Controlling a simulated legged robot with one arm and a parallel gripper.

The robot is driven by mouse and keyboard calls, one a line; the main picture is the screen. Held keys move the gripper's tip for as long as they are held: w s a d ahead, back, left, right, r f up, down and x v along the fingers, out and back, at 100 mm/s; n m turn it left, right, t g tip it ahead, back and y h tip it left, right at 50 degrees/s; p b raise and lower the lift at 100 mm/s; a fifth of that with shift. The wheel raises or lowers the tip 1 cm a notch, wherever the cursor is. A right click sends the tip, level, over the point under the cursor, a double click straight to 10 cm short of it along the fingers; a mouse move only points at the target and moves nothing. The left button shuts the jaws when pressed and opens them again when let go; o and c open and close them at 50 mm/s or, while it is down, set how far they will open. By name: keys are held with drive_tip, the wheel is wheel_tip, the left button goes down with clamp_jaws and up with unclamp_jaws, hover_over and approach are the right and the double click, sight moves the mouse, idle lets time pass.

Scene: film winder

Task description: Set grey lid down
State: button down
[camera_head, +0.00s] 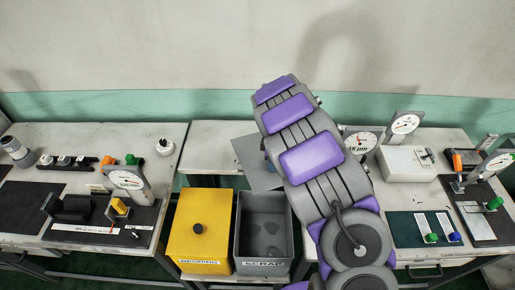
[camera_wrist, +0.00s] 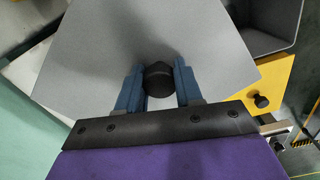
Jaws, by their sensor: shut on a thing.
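The grey lid (camera_wrist: 204,38) fills much of the wrist view. Its black knob (camera_wrist: 158,78) is between the two blue fingers of my gripper (camera_wrist: 159,82), which is shut on it. In the head view the grey lid (camera_head: 247,153) shows as a tilted grey plate behind my arm, over the rear shelf beyond the bins. My arm hides its right part, and the gripper is mostly hidden there. The grey scrap bin (camera_head: 263,226) stands open without a lid, with dark round things inside. It also shows in the wrist view (camera_wrist: 270,43).
A yellow bin (camera_head: 183,238) with a yellow lid and black knob stands left of the scrap bin. Left and right benches hold dial gauges (camera_head: 127,179) and small fixtures. A white box (camera_head: 405,163) sits behind, right of my arm.

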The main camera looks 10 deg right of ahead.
drive_tip(key=w, duration=0.3)
drive_tip(key=w+a+b, duration=0.1)
drive_tip(key=w, duration=0.2)
drive_tip(key=w+a+f, duration=0.1)
drive_tip(key=w, duration=0.2)
drive_tip(key=shift+w+a+b, duration=0.2)
drive_tip(key=shift+a+b, duration=0.05)
drive_tip(key=shift+b, duration=0.05)
drive_tip(key=shift+w+a, duration=0.1)
drive_tip(key=shift+w, duration=0.55)
drive_tip(key=shift+w+f, duration=0.1)
wheel_tip(320, 180, down, 3)
drive_tip(key=shift+f+b, duration=0.2)
drive_tip(key=shift+b, duration=0.5)
drive_tip(key=shift+r, duration=0.1)
drive_tip(key=c, duration=0.7)
unclamp_jaws()
drive_tip(key=shift+c, duration=0.2)
